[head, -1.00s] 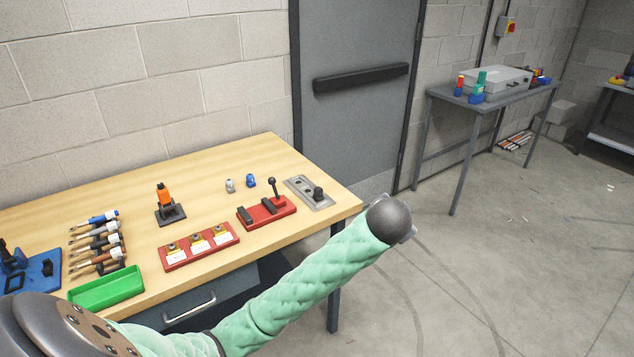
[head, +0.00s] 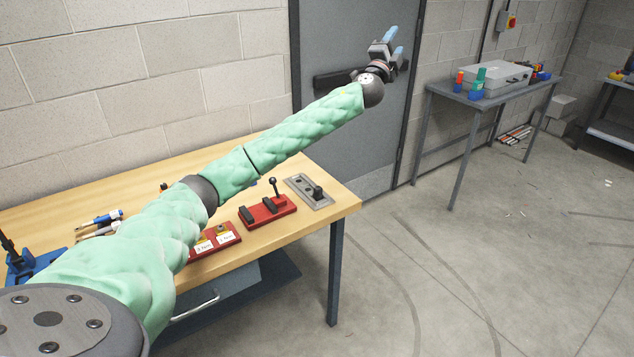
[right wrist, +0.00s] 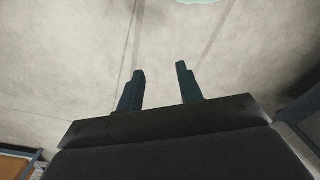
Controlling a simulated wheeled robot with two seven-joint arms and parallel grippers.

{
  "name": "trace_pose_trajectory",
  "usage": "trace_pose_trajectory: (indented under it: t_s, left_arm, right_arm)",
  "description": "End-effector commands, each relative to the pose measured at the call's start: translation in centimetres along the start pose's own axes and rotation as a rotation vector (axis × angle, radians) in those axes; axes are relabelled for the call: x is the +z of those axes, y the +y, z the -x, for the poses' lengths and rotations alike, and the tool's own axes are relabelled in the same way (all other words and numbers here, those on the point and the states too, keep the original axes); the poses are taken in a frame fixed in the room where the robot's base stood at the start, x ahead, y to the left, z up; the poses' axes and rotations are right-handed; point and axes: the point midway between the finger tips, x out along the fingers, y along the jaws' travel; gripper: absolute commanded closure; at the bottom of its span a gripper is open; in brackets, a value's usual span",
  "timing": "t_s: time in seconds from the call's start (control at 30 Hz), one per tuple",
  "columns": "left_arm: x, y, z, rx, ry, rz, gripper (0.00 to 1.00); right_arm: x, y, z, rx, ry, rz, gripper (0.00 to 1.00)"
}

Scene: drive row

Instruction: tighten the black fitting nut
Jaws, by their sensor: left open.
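A small black fitting (head: 318,191) stands at one end of a grey metal plate (head: 300,187) near the bench's right end; it may be the fitting nut, but it is too small to tell. My left gripper (head: 393,43) is raised high in front of the grey door, well above the bench and to the right of the plate. It is open, with nothing seen between its light blue fingers. My right gripper (right wrist: 160,68) shows only in the right wrist view. Its two dark fingers are apart and empty over bare grey floor.
A red block with a black lever (head: 268,211) sits beside the plate. A side table (head: 490,95) with a grey case stands at the back right.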

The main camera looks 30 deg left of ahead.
Motion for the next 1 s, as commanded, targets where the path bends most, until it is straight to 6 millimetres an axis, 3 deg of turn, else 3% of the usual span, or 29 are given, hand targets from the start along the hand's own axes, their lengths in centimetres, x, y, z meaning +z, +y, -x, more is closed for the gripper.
trace_pose_trajectory:
  t_s: [0.17,0.37,0.57,0.7,0.9,1.0]
  left_arm:
    - [2.3,1.5,-2.2,0.058,0.198,-0.143,0.49]
    - [5.6,7.4,-1.4,0.245,0.403,-0.262,0.49]
    - [9.8,15.3,2.5,0.526,0.572,-0.329,0.49]
    - [12.7,20.1,6.3,0.755,0.664,-0.345,0.49]
    - [17.1,25.1,12.5,1.109,0.748,-0.332,0.49]
    - [19.3,26.4,15.8,1.291,0.766,-0.312,0.49]
  right_arm:
    - [1.0,0.4,-2.9,0.006,-0.014,-0.003,0.64]
    - [2.1,0.8,-6.0,0.010,-0.022,-0.006,0.64]
    - [3.4,1.1,-8.8,0.014,-0.025,-0.009,0.64]
    - [4.1,1.3,-10.4,0.016,-0.021,-0.011,0.64]
    - [4.9,1.4,-12.4,0.018,-0.009,-0.013,0.64]
    - [5.1,1.5,-13.2,0.018,0.003,-0.014,0.64]
